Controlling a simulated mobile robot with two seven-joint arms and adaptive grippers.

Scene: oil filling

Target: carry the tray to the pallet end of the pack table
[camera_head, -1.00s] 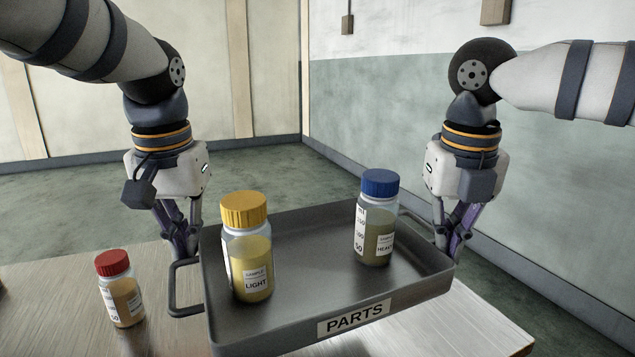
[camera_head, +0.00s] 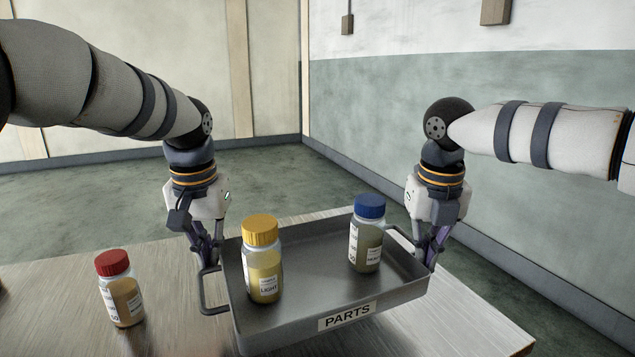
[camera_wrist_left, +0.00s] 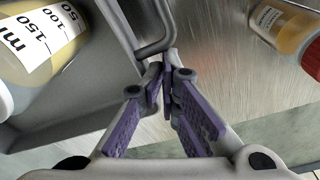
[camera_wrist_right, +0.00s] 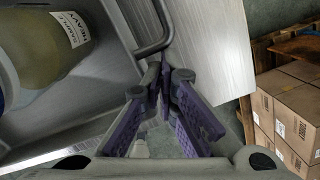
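The grey tray (camera_head: 310,285) labelled PARTS is in the middle of the head view, over the table, with a loop handle at each side. A yellow-capped LIGHT bottle (camera_head: 262,262) and a blue-capped HEAVY bottle (camera_head: 367,235) stand upright in it. Whether the tray touches the table is hard to tell.
The right wrist view shows cardboard boxes (camera_wrist_right: 290,110) on a wooden pallet beside the table. The table's right edge is bare.

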